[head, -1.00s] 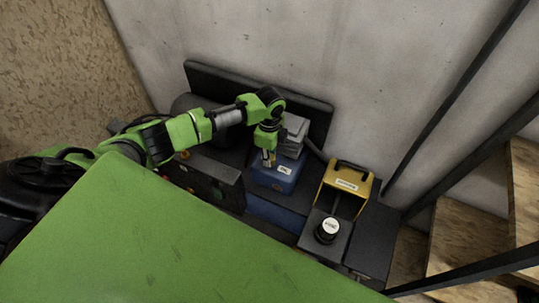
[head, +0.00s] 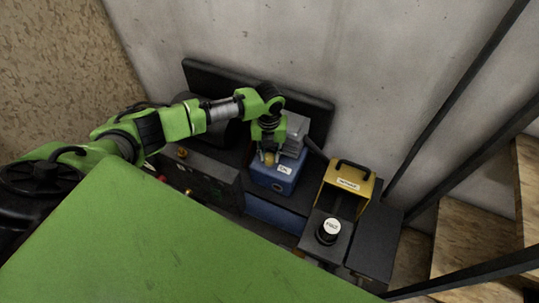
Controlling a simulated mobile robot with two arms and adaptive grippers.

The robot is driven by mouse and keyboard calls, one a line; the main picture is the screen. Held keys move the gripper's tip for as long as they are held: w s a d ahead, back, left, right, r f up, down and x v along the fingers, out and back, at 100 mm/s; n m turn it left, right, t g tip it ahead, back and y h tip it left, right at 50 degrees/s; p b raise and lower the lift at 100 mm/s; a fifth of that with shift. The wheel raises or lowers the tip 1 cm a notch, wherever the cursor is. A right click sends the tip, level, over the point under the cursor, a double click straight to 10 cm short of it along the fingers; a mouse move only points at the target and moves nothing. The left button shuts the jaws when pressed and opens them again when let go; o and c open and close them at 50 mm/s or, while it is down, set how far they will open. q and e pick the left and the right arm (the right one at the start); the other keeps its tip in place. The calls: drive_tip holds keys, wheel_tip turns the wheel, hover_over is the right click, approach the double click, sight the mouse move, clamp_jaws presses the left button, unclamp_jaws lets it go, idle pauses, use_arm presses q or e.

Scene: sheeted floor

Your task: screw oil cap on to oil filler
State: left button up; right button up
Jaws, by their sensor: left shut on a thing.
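My left gripper (head: 268,150) reaches down over the blue box of the machine. It is shut on a small yellowish cap (head: 269,159), which appears to be the oil cap. The blue box (head: 270,180) carries a white label (head: 284,169) just right of the cap. The oil filler is hidden under the gripper and cap, and I cannot tell whether the cap touches it. My right gripper is not in view.
A grey finned block (head: 295,134) stands close behind and right of the gripper. A dark control panel (head: 205,183) is at the left.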

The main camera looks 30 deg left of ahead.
use_arm(q)
drive_tip(key=o, duration=1.1)
drive_tip(key=shift+o, duration=0.6)
drive_tip(key=shift+s+r, duration=0.1)
drive_tip(key=shift+s, duration=0.05)
drive_tip(key=shift+c, duration=0.9)
